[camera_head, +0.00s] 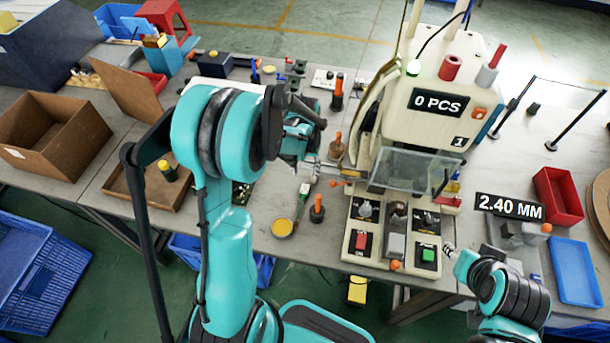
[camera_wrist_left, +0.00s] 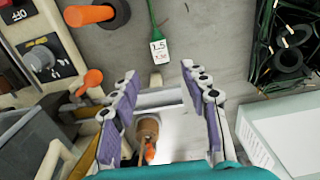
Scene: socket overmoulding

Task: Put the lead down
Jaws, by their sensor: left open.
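My left gripper (camera_head: 312,172) hangs above the table left of the pale press (camera_head: 440,75). In the left wrist view its two purple-padded fingers (camera_wrist_left: 165,115) stand apart, with no lead visible between them. Black coiled leads (camera_wrist_left: 290,60) lie at the right of that view, with green bits among them; I cannot tell whether one was just released. My right gripper (camera_head: 450,250) is at the press's lower right, small and without a clear view of its fingers.
A green tool-like item (camera_wrist_left: 155,20) with a white label lies on the grey table. A brown cup (camera_wrist_left: 147,128) and orange-topped posts (camera_head: 317,208) stand near the left gripper. A yellow dish (camera_head: 282,228) sits at the front edge. A red bin (camera_head: 558,196) is at right.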

